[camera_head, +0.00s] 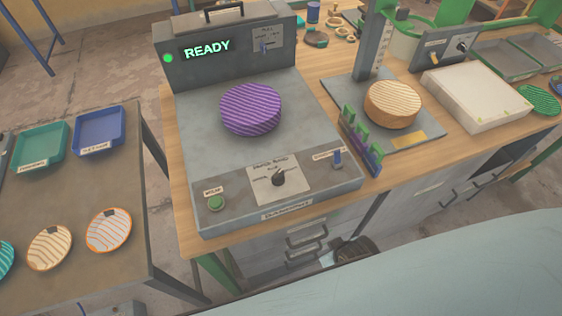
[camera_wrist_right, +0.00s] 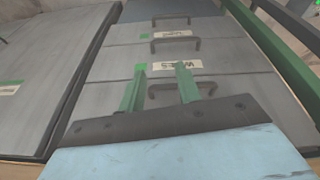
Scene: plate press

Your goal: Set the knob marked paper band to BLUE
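A dark knob (camera_head: 278,177) sits on a white card with small print on the front panel of the grey press (camera_head: 330,195). Another dark knob (camera_head: 461,45) is on a grey upright panel at the back right. The print by both is too small to read, so I cannot tell which is marked paper band or where either points. My right gripper (camera_wrist_right: 160,78) shows only in the right wrist view; its green fingers are apart and empty, in front of grey drawer fronts with dark handles. My left gripper is in neither view.
The press shows READY and bears a purple ridged disc (camera_head: 250,109), with a green button (camera_head: 216,202) and a blue switch (camera_head: 337,158) on its panel. A tan disc (camera_head: 393,104) and a white block (camera_head: 476,95) stand right. The left table (camera_head: 87,190) holds trays and striped discs.

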